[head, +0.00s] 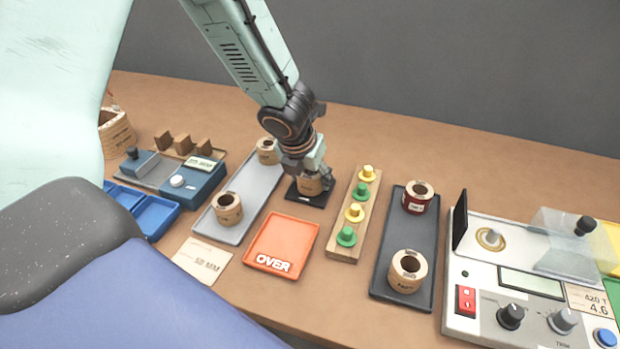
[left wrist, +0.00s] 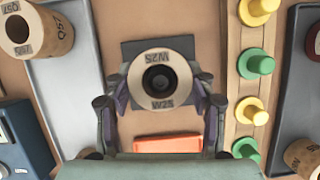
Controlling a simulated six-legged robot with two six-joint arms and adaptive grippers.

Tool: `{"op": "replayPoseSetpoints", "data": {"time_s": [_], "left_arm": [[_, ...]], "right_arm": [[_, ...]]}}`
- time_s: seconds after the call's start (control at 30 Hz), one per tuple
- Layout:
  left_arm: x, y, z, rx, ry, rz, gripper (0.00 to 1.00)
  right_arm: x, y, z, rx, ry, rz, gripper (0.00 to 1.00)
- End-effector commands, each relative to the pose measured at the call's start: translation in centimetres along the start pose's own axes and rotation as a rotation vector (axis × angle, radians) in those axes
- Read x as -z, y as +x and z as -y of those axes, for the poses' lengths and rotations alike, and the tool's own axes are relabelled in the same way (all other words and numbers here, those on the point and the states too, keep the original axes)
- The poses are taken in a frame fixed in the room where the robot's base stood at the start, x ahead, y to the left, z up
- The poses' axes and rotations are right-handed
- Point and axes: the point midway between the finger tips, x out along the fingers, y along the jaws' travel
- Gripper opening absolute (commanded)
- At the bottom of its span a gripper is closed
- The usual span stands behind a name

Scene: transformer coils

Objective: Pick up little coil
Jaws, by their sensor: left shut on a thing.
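My left gripper (head: 313,177) comes down over a small black square pad (head: 312,199) and is shut on a small tan coil (head: 308,187). In the left wrist view the same coil (left wrist: 161,96), marked W25, stands upright between the two fingers of my left gripper (left wrist: 160,108), with its dark centre hole facing the camera. The dark pad (left wrist: 134,50) shows behind it. I cannot tell whether the coil touches the pad. My right gripper is not in view.
A grey tray (head: 248,188) with two tan coils lies left. An orange OVER tray (head: 281,245) lies in front. A wooden strip (head: 342,247) with green and yellow pegs and a dark tray (head: 394,240) with two coils lie right. A meter box (head: 480,262) stands far right.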

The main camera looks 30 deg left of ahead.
Motion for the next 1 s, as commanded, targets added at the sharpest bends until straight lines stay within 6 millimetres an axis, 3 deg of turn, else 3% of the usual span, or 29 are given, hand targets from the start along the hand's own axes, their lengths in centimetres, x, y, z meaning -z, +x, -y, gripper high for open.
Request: {"op": "replayPoseSetpoints", "data": {"time_s": [0.1, 0.37, 1.0], "left_arm": [[0.1, 0.1, 0.0, -0.001, 0.001, -0.003, 0.14], [0.0, -0.5, 0.0, 0.000, 0.001, -0.003, 0.14], [-3.4, -8.3, 0.0, -0.001, -0.001, -0.001, 0.14]], "right_arm": [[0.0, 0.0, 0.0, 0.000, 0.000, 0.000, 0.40], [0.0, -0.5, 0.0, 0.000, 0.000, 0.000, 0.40], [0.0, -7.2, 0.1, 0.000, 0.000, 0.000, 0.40]]}}
